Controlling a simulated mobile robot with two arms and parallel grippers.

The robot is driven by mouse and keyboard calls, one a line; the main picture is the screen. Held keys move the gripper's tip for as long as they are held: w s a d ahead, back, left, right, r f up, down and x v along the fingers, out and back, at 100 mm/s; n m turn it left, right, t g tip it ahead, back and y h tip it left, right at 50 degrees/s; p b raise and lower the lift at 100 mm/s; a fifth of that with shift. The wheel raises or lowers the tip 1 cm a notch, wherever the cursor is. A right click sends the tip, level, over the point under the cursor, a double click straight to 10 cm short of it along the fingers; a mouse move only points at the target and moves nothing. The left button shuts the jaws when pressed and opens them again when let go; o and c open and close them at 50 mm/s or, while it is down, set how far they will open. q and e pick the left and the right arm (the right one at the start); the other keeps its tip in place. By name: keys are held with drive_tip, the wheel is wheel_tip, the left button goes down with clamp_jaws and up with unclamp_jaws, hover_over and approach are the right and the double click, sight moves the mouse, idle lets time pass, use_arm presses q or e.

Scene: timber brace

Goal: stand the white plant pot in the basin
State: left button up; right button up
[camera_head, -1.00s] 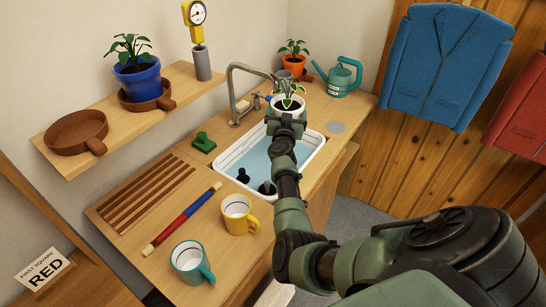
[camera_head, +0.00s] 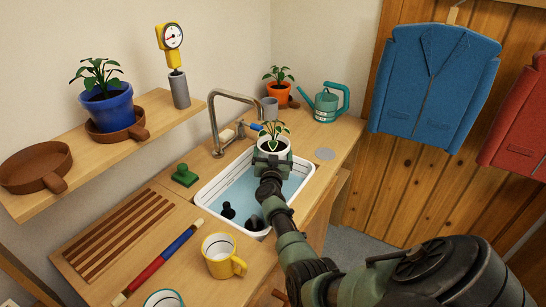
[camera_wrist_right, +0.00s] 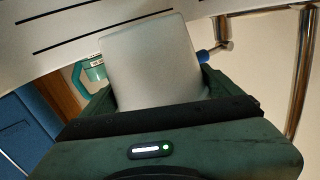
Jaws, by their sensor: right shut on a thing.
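The white plant pot (camera_head: 274,143) with a small green plant is upright at the far end of the basin (camera_head: 205,198) in the head view. My right gripper (camera_head: 270,158) is shut on the pot, reaching over the basin from the front right. The pot's side fills the space between the fingers in the right wrist view (camera_wrist_right: 150,65). The basin is white with dark stripes and holds blue water. The gripper hides the pot's lower part in the head view, so I cannot tell whether it touches the bottom. My left gripper is not in view.
Two dark objects (camera_head: 254,222) are in the basin's near end. A green stamp-like object (camera_head: 185,176) and yellow mug (camera_head: 222,256) are nearby. A watering can (camera_head: 326,105) stands behind.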

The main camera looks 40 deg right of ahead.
drive_tip(key=shift+f, duration=0.35)
drive_tip(key=shift+f+b, duration=0.4)
drive_tip(key=shift+f, duration=0.15)
drive_tip(key=o, duration=1.6)
drive_tip(key=shift+o, duration=0.2)
drive_tip(key=shift+r, duration=0.2)
drive_tip(key=shift+r+p, duration=0.55)
drive_tip(key=shift+p, duration=0.1)
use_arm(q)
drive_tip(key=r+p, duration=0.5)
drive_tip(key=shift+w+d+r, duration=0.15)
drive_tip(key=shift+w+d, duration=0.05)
use_arm(e)
drive_tip(key=v, duration=0.7)
drive_tip(key=shift+s+a+f, duration=0.15)
drive_tip(key=shift+s, duration=0.05)
